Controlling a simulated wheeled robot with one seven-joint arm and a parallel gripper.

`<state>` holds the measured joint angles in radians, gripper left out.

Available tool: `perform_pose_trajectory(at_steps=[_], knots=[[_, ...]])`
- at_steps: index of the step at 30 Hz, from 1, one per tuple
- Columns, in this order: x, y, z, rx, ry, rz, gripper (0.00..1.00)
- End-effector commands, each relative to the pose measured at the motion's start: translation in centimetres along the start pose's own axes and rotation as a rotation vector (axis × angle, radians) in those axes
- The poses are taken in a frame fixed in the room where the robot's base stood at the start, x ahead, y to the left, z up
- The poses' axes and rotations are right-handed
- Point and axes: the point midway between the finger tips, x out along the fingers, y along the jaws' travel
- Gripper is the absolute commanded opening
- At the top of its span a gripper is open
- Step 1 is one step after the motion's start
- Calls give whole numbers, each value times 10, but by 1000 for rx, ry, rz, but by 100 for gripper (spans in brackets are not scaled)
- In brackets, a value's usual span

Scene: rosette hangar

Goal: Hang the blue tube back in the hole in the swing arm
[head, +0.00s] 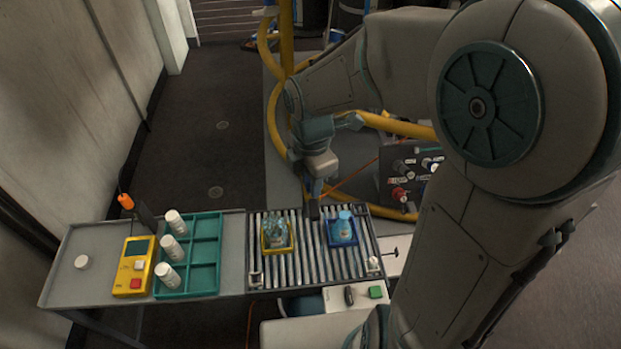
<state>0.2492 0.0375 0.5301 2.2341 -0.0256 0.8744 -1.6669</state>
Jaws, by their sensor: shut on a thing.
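My gripper (315,204) reaches down at the far edge of the roller conveyor, left of the blue tray. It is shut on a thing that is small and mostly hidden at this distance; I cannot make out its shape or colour. I cannot pick out the blue tube with certainty. The swing arm and its hole cannot be told apart from the other parts in this view.
The roller conveyor (297,272) bears a yellow tray (264,248) and a blue tray (331,243), both with items. Left are a teal rack (206,221), white bottles (174,221) and a yellow device (134,265). Yellow pipes (272,120) and a dark panel (397,168) stand behind.

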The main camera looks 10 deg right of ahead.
Motion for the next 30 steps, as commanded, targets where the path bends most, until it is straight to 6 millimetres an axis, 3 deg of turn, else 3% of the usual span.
perform_pose_trajectory(at_steps=[5, 6, 9, 17, 23, 30], knots=[[1, 0, 0, 0, 1, -1, 2], [1, 0, 0, 0, 1, -2, 26], [1, -1, 0, 0, 1, -2, 49], [2, -2, 0, 0, 2, -5, 49], [3, -2, -1, 0, 2, -8, 68], [4, -3, -1, 0, 3, -12, 71]])
